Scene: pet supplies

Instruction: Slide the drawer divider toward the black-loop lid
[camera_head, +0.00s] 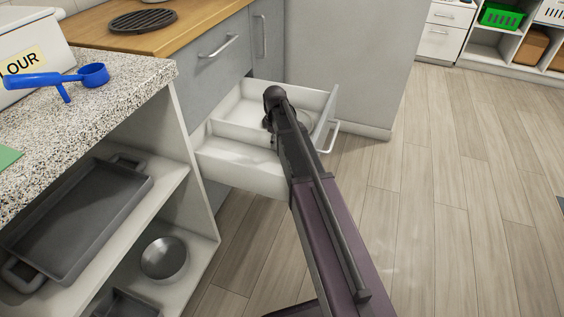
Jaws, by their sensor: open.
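A white drawer (240,178) stands pulled out of the grey cabinet. A low white drawer divider (238,133) runs lengthwise inside it, between a far and a near compartment. A round pale item, perhaps a lid, shows only in part in the far compartment behind my arm; I cannot make out a black loop on it. My gripper (274,98) is at the dark end of my arm, over the drawer. Its fingers are not clear, and I cannot tell whether it touches the divider. The arm hides the divider's right end.
A speckled counter (130,95) at left holds a blue scoop (60,78). Shelves below it hold a grey tray (75,212) and a metal bowl (164,258). The drawer front with its handle (329,138) stands at right. The wooden floor (460,200) at right is clear.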

